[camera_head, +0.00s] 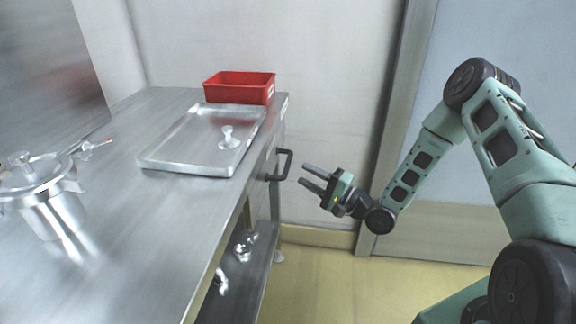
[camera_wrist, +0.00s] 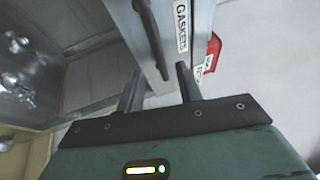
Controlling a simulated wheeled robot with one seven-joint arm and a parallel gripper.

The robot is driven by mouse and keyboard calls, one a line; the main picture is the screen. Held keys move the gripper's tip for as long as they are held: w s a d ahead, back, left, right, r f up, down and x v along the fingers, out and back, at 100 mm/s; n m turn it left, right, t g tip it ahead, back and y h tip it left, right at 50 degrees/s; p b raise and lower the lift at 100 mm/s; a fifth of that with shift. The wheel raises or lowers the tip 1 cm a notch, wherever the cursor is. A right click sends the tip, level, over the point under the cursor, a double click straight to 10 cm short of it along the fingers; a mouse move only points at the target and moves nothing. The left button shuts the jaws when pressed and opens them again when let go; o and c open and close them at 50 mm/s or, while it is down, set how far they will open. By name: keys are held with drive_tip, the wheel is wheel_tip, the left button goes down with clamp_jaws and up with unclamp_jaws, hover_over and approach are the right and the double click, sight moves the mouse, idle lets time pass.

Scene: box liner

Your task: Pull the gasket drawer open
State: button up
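The gasket drawer's front (camera_wrist: 176,45) carries a white "GASKETS" label in the wrist view. It is at the end of the steel bench, and it looks flush with the bench. Its dark bar handle (camera_head: 285,164) sticks out from the front in the head view. My gripper (camera_head: 303,174) is open and empty, a short way right of the handle, with its fingers pointing at it. In the wrist view the handle (camera_wrist: 151,35) runs down towards the space between my two fingertips (camera_wrist: 158,70). I see no contact with it.
On the steel bench (camera_head: 130,210) are a shallow metal tray (camera_head: 180,150) with a small clear part (camera_head: 228,137), a red bin (camera_head: 240,86) and a lidded metal pot (camera_head: 50,205). A lower shelf (camera_head: 255,275) holds shiny parts. The floor right of the bench is clear.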

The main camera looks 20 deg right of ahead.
sight(288, 163)
drive_tip(key=x, duration=0.7)
drive_tip(key=shift+a, duration=0.1)
clamp_jaws()
